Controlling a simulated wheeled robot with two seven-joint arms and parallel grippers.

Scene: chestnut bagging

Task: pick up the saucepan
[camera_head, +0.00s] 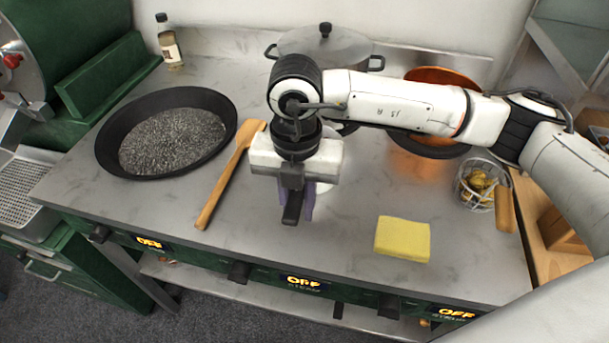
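My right gripper (297,207) reaches in from the right and points down over the middle of the counter. Its dark fingers are seen nearly edge-on beside a narrow purple piece (310,203), and I cannot tell whether they are shut on it. A pale round edge (324,187) shows just behind the gripper, mostly hidden. No saucepan can be made out for sure. A lidded metal pot (325,48) stands at the back, and an orange-copper pan (440,76) with a dark lower part stands right of it, partly behind my arm. My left gripper is not in view.
A black wok (107,150) with grey grains stands at left, beside a wooden paddle (222,185). A yellow sponge (402,239) lies at front right. A wire basket (470,199) of yellowish pieces stands near the right edge. A bottle (170,46) is at the back left.

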